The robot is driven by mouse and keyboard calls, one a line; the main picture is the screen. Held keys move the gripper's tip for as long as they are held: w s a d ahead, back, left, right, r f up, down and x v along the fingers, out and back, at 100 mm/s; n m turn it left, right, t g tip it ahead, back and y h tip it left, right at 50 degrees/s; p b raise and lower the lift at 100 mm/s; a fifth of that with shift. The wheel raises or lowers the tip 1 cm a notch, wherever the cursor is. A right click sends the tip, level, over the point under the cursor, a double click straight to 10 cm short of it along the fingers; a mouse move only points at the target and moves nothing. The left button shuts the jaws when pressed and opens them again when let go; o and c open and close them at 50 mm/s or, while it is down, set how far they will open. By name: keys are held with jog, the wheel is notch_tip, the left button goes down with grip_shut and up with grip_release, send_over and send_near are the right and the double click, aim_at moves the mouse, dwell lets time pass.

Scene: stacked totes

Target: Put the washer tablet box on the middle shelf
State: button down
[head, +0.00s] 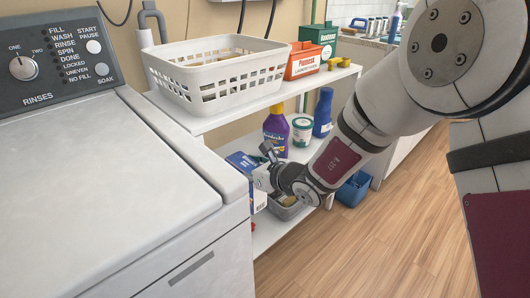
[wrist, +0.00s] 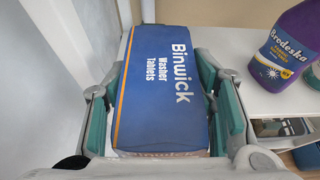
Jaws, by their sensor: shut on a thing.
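The washer tablet box (head: 241,162) is blue with an orange stripe and white lettering reading "Binwick Washer Tablets". In the head view it is at the left end of the middle shelf (head: 299,152), beside the washing machine, partly hidden by my gripper (head: 264,172). In the wrist view the box (wrist: 160,92) lies between the green-padded fingers of my gripper, which is shut on its two sides. I cannot tell whether the box's underside touches the shelf.
A purple detergent bottle (head: 276,130), a white-green tub (head: 303,132) and a blue bottle (head: 323,112) stand on the middle shelf to the right. The washing machine (head: 110,190) closes off the left. A white basket (head: 215,75) sits on the top shelf. Grey and blue bins are below.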

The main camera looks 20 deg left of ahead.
jog(key=w+a+f+b, duration=0.3)
jog(key=w+a+f, duration=0.2)
jog(key=w+a, duration=0.4)
jog(key=shift+w+a, duration=0.15)
jog(key=shift+w, duration=1.85)
jog(key=shift+f, duration=0.15)
jog(key=c, duration=0.6)
grip_release()
jog(key=shift+c, duration=0.2)
jog(key=p+v, duration=0.2)
jog(key=v, duration=1)
